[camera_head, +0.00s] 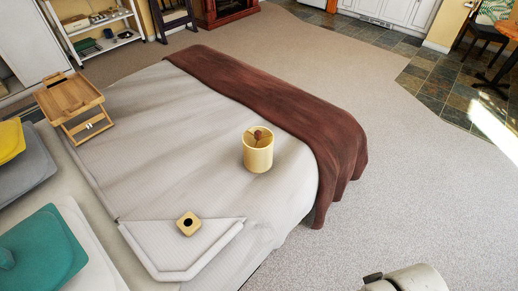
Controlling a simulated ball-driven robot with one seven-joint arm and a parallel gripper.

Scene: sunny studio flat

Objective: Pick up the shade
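The shade (258,157) is a pale yellow, open-topped cylinder. It stands upright on the grey-white bed cover (190,120), close to the brown throw. A small reddish-brown round thing shows at its open top; I cannot tell if it is part of the shade. Nothing touches the shade from above. Part of my own arm, pale with a dark piece, shows at the bottom right edge, well apart from the shade. My gripper's fingers are not in view.
A wooden bed tray (70,97) stands at the bed's left. A small wooden block with a dark hole (188,223) lies near the folded cover corner. A brown throw (280,105) crosses the bed. Pillows (45,250) lie left. Carpet (420,180) at right is clear.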

